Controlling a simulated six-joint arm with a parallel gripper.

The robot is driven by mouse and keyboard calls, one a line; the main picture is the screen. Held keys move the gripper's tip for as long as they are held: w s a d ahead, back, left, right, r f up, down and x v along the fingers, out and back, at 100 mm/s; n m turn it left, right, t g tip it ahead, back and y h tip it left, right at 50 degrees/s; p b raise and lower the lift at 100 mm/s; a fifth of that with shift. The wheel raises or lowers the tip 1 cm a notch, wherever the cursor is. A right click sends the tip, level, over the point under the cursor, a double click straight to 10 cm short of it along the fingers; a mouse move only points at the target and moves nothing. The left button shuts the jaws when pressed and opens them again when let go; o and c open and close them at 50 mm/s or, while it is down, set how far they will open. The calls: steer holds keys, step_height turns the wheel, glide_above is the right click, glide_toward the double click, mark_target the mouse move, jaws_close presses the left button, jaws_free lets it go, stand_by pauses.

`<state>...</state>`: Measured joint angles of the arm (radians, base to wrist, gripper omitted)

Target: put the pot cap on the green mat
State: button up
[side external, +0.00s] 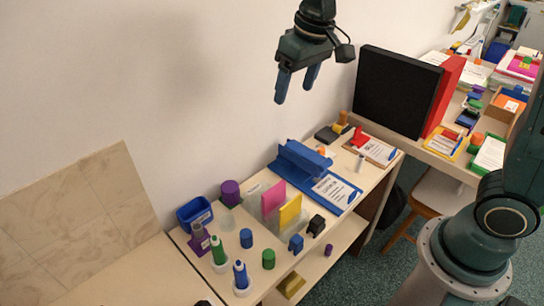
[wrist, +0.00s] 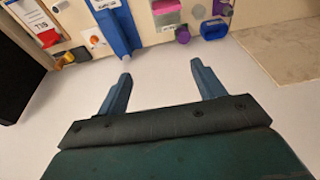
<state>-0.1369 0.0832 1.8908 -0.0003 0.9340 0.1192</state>
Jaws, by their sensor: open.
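My gripper (side external: 297,85) is open and empty, high above the shelf top near the wall. Its two blue fingers also show in the wrist view (wrist: 161,72), wide apart with only pale wall between them. I cannot single out a pot cap or a green mat for certain. A purple cylinder (side external: 230,192) stands at the left rear of the shelf top; it may be the one at the wrist view's top edge (wrist: 182,35). A short green cylinder (side external: 268,259) stands near the front edge.
A blue cup (side external: 195,214) and upright markers (side external: 240,277) stand at the left end. Pink (side external: 273,197) and yellow (side external: 290,211) cards stand mid-shelf. A tall black binder (side external: 397,90) stands behind at right. Air around my gripper is clear.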

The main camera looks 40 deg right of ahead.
steer(key=s+d+t, duration=0.1)
steer(key=s+d, duration=0.1)
steer(key=s, duration=0.9)
steer(key=s+d+r+t, duration=0.1)
steer(key=s+d+t, duration=0.1)
steer(key=s, duration=0.9)
steer(key=shift+s+d, duration=0.15)
steer(key=shift+d, duration=0.6)
steer(key=shift+r, duration=0.1)
